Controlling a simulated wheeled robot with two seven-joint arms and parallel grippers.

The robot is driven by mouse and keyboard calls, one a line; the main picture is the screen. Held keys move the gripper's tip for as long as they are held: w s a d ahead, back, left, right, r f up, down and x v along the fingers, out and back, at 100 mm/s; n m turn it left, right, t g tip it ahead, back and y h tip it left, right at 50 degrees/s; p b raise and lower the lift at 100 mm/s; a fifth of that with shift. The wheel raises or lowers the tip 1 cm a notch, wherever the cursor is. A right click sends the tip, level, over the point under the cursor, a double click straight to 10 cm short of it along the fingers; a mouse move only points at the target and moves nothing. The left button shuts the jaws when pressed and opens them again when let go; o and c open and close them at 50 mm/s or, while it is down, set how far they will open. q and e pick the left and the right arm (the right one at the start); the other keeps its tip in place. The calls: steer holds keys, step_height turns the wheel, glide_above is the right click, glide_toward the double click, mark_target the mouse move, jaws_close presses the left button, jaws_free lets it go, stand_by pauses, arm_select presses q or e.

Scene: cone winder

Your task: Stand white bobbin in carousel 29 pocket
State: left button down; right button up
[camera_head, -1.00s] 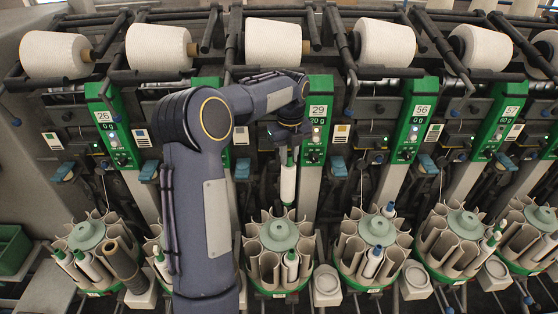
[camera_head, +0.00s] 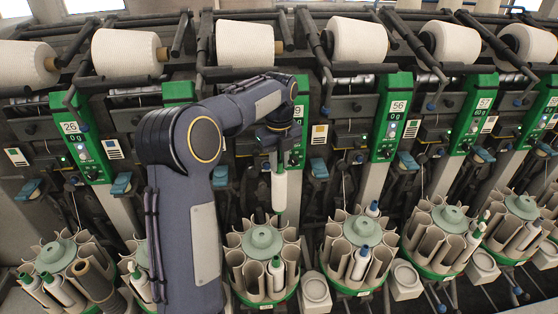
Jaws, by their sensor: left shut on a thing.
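My left gripper (camera_head: 279,157) is shut on a white bobbin (camera_head: 279,192) and holds it upright by its top. The bobbin's lower end is above the back right part of the carousel of station 29 (camera_head: 262,241), a ring of beige pockets around a pale green hub. A white bobbin with a green tip (camera_head: 276,268) stands in a front pocket of this carousel. My left arm hides part of the green station 29 panel (camera_head: 298,120), with only a "9" showing. I cannot tell from this view how high the held bobbin is. My right gripper is not in view.
The station 56 carousel (camera_head: 362,231) stands close on the right, with a blue-tipped bobbin (camera_head: 361,263). My arm partly covers the carousel to the left. Large yarn cones (camera_head: 245,43) line the top.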

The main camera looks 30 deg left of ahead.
mark_target(279, 173)
arm_select(q)
steer(key=shift+p, duration=0.6)
stand_by(0.7)
steer(key=shift+f, duration=0.1)
stand_by(0.4)
steer(key=shift+f+b, duration=1.25)
steer(key=shift+f, duration=0.9)
steer(key=shift+f+b, duration=1.2)
steer(key=shift+f, duration=1.05)
steer(key=shift+f+b, duration=1.25)
steer(key=shift+f, duration=1.15)
